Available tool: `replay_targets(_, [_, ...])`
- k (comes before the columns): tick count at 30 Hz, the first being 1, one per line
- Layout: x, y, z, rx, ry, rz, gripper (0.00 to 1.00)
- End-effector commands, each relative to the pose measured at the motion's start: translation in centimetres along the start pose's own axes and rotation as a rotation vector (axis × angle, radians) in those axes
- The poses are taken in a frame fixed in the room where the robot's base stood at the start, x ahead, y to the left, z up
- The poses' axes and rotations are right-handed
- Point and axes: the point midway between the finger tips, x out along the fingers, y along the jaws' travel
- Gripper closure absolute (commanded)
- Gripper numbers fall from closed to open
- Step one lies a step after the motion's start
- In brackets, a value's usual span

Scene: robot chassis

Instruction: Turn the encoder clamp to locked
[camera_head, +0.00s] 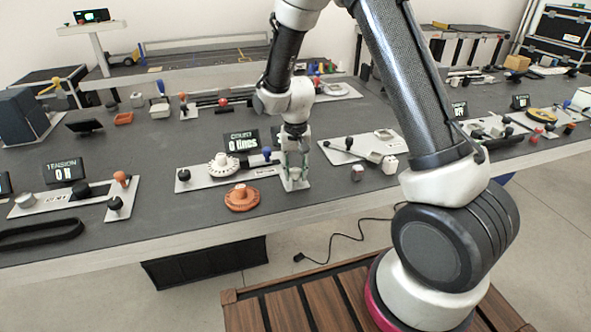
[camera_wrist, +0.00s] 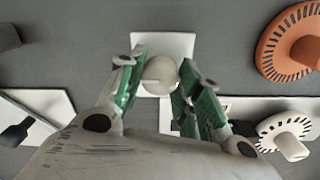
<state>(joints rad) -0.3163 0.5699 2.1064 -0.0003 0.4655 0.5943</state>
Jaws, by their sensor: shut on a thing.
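A pale round knob (camera_wrist: 160,74), which looks like the encoder clamp, stands on a small white plate (camera_wrist: 166,42) in the wrist view. My gripper (camera_head: 294,170) reaches down onto it from above, its green-padded fingers on either side of the knob. The wrist view shows my gripper (camera_wrist: 161,64) closed around the knob. In the head view the knob is mostly hidden by the fingers, and I cannot read its turned position. A white slotted disc (camera_head: 223,165) sits left of the gripper, under a display (camera_head: 244,141) reading COUNT 0 lines.
An orange slotted disc (camera_head: 241,198) lies on the bench left of the gripper. A white plate with black-knobbed levers and blocks (camera_head: 366,149) is to the right. A TENSION display (camera_head: 64,172) stands far left. The dark bench front is fairly clear near the gripper.

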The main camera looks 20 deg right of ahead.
Motion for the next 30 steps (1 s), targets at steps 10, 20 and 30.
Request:
replay_targets(10, [-0.1, 0.0, -0.1, 0.000, 0.001, -0.001, 0.44])
replay_targets(20, [-0.2, 0.0, 0.0, -0.001, 0.001, -0.001, 0.44])
replay_targets(30, [-6.4, -0.1, -0.1, -0.001, 0.005, -0.004, 0.44])
